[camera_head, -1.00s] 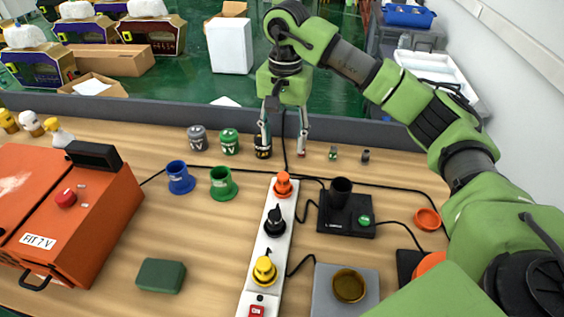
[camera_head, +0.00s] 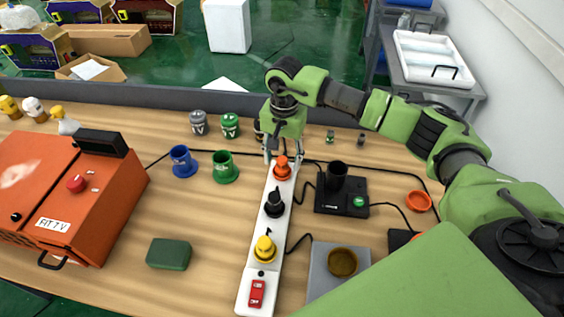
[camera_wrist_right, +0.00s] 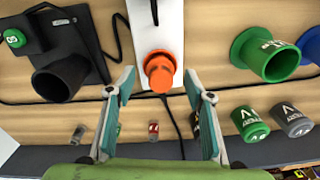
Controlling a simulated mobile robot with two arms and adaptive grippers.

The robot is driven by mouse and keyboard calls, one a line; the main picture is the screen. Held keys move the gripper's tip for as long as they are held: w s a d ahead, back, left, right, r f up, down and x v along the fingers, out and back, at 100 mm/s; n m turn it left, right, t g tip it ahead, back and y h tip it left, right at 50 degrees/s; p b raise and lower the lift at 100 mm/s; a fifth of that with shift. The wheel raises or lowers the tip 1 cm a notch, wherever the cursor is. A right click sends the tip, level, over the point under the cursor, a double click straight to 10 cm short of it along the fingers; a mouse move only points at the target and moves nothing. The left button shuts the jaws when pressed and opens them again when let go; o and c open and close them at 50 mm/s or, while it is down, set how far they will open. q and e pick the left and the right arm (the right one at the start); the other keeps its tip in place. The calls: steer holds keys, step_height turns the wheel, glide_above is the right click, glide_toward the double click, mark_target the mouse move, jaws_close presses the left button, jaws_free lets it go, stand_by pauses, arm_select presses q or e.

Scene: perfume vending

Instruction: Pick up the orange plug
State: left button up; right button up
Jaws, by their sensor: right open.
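The orange plug (camera_head: 282,168) stands upright at the far end of a white power strip (camera_head: 261,222). In the right wrist view the orange plug (camera_wrist_right: 159,72) is in the upper middle, a little beyond the fingertips and between their lines. My right gripper (camera_head: 282,154) is open and empty, pointing down just above and behind the plug. In the right wrist view its two fingers (camera_wrist_right: 160,84) are spread wide on either side. My left gripper is not in view. A black plug (camera_head: 274,204) and a yellow plug (camera_head: 264,249) stand on the same strip.
A black device with a cup (camera_head: 337,177) is right of the strip. A green cup (camera_head: 224,168) and a blue cup (camera_head: 182,162) are left. Cables run across the table.

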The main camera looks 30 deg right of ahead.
steer(key=shift+f, duration=0.75)
steer(key=c, duration=1.2)
steer(key=shift+r, duration=0.1)
